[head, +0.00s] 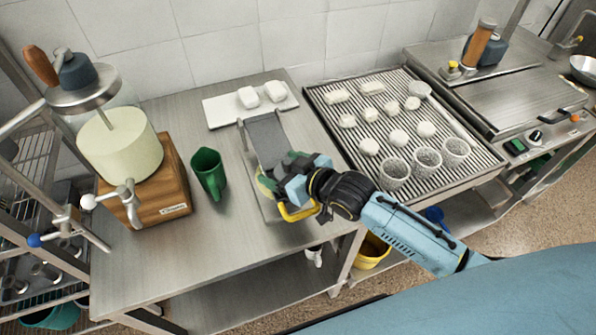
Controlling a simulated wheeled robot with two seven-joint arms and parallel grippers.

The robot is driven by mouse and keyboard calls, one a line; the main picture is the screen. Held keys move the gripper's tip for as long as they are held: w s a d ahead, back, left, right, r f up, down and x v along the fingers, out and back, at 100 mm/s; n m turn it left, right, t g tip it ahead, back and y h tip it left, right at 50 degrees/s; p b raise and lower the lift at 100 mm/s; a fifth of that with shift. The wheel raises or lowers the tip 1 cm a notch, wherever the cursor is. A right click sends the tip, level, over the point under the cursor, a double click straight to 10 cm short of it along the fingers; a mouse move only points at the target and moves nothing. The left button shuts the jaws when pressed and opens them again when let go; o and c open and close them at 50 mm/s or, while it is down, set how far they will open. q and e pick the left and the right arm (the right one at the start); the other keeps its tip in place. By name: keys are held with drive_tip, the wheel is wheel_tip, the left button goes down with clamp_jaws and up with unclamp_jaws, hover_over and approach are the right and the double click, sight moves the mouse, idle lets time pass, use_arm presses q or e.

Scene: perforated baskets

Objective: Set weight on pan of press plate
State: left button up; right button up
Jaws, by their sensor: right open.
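A dark blue-grey weight (75,72) with a brown handle (37,62) rests on the round metal pan (90,98) of the press plate, at the left. Under the pan a pale cylinder (120,148) stands on a wooden base (160,190). My right gripper (283,188) is open over a grey metal tray (266,140) in the middle of the steel table, well to the right of the press. Its fingertips are partly hidden, with green and yellow parts close around them. My left gripper is out of view.
A green jug (209,172) stands between press and tray. A white board (222,110) with white blocks lies behind. A ribbed draining table (330,108) with white pieces and perforated baskets (427,162) is to the right. The table's front left is clear.

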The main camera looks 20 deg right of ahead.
drive_tip(key=v, duration=1.2)
drive_tip(key=shift+r, duration=0.2)
